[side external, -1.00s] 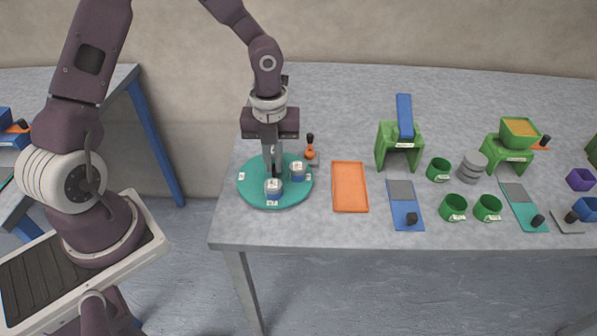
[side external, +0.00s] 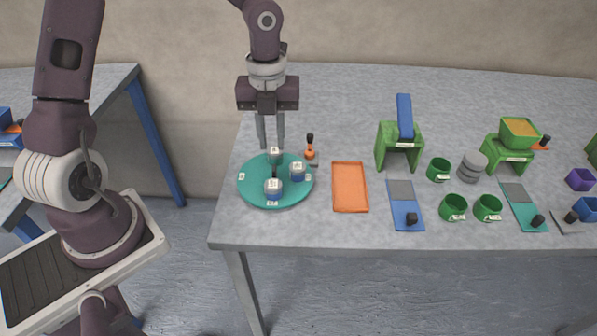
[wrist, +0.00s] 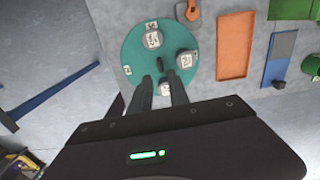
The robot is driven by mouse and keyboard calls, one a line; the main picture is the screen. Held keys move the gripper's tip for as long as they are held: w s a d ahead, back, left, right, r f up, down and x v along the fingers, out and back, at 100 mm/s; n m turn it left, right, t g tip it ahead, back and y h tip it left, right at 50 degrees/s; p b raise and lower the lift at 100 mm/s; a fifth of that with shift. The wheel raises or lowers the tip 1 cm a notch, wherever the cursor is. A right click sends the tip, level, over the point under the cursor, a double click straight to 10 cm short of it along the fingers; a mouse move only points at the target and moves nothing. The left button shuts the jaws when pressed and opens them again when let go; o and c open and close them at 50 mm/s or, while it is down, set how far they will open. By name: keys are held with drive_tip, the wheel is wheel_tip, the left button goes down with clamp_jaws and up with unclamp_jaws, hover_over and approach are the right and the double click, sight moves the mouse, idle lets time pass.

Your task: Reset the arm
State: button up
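My gripper (side external: 272,147) hangs above the back of a round teal turntable (side external: 246,190), pointing down. Its two fingers are spread apart with nothing held between them. Three small jars with pale labelled lids stand on the turntable: one at the back (side external: 275,157), one at the right (side external: 297,171) and one at the front (side external: 273,188). In the wrist view my gripper's fingers (wrist: 161,88) straddle the line of sight to the nearest jar, which is partly hidden. Whether the fingertips clear that jar fully is hard to tell.
An orange-handled tool (side external: 310,148) stands just right of the turntable. An orange tray (side external: 350,188), a green stand (side external: 398,148), a blue board (side external: 406,212) and green cups (side external: 453,207) lie further right. The table's back left is clear.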

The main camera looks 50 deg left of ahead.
drive_tip(key=shift+r, duration=0.45)
drive_tip(key=s+d+r+n+t, duration=0.2)
drive_tip(key=s+r+n, duration=0.5)
drive_tip(key=n, duration=0.6)
drive_tip(key=s+d+r+n+t, duration=0.2)
drive_tip(key=s+r+n, duration=0.6)
drive_tip(key=s+n, duration=0.4)
drive_tip(key=shift+s+n+t, duration=0.25)
drive_tip(key=shift+n+t, duration=0.55)
drive_tip(key=shift+a, duration=0.1)
